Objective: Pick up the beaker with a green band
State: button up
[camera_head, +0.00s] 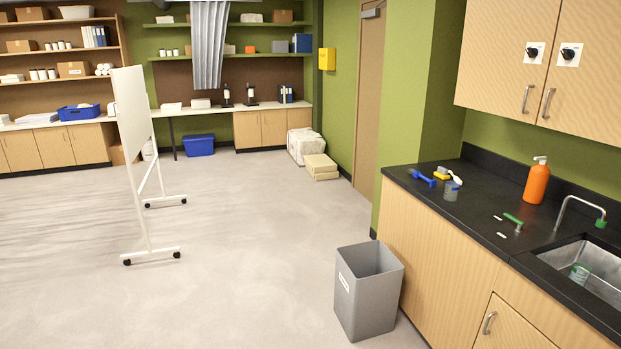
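A second small beaker or cup, greyish with a bluish band (451,191), stands on the black counter further back. My gripper is not in view.
The black counter (470,220) holds an orange pump bottle (536,182), a green-handled fitting (514,220), a blue tool (421,178) and a yellow-and-white brush (443,174). A curved tap (577,199) rises behind the sink. A grey bin (367,291) stands before the cabinets. A whiteboard (133,108) stands left; the middle floor is clear.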

aim_at(580, 273)
jog(key=u, duration=1.45)
jog(key=k, duration=0.1)
jog(key=z, duration=2.5)
jog(key=i, duration=0.7)
jog(key=u, duration=0.75)
jog(key=i, duration=1.65)
jog(key=z, duration=0.05)
